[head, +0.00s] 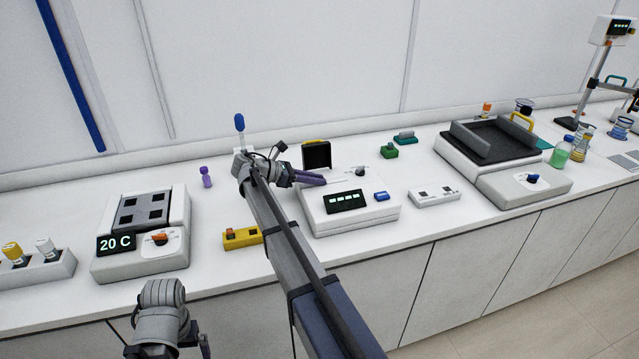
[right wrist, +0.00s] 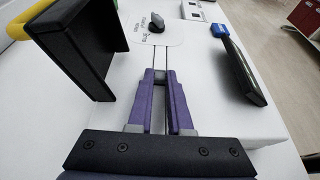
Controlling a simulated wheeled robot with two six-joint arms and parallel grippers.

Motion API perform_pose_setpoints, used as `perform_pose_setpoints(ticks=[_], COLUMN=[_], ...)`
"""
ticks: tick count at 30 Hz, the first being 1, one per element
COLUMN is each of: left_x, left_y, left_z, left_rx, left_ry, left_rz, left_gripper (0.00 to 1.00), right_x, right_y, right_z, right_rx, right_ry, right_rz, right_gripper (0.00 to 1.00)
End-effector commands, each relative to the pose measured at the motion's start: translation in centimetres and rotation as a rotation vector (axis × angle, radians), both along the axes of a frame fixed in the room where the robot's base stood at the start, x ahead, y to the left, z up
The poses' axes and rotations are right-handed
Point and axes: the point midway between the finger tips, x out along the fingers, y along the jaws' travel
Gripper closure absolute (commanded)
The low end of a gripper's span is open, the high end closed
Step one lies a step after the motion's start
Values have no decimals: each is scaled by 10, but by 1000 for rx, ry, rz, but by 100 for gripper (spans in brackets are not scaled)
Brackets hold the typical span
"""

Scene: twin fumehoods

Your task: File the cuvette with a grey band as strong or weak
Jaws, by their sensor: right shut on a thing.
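My right gripper (head: 315,178) reaches over the white instrument (head: 350,215), close to its raised black lid (head: 316,155). In the right wrist view its purple fingers (right wrist: 160,80) are close together over the instrument's top, with thin pale edges between them. The instrument has a dark display with green marks and a blue button. A white block (head: 434,198) with two dark slots stands to its right; its labels are unreadable.
A yellow block (head: 242,238) with an orange-red piece stands left of the instrument. Further left are a heater reading 20 C (head: 140,240) and a rack of vials (head: 35,268). Small green items (head: 390,151) lie behind the white block; a large black-topped device (head: 500,150) stands right.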

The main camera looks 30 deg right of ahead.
Motion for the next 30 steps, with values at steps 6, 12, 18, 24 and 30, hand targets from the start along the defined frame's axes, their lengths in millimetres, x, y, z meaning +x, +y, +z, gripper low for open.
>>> perform_pose_setpoints(ticks=[6,12,18,24,30], left_x=[0,0,0,0,0], left_y=[0,0,0,0,0], left_z=[10,33,64,92,101], left_rx=[0,0,0,0,0], left_ry=[0,0,0,0,0], left_rz=[0,0,0,0,0], left_gripper=[0,0,0,0,0], right_x=[0,0,0,0,0], right_y=[0,0,0,0,0], right_z=[10,33,64,92,101], right_rx=[0,0,0,0,0], right_ry=[0,0,0,0,0], right_rz=[0,0,0,0,0], right_gripper=[100,100,100,100,100])
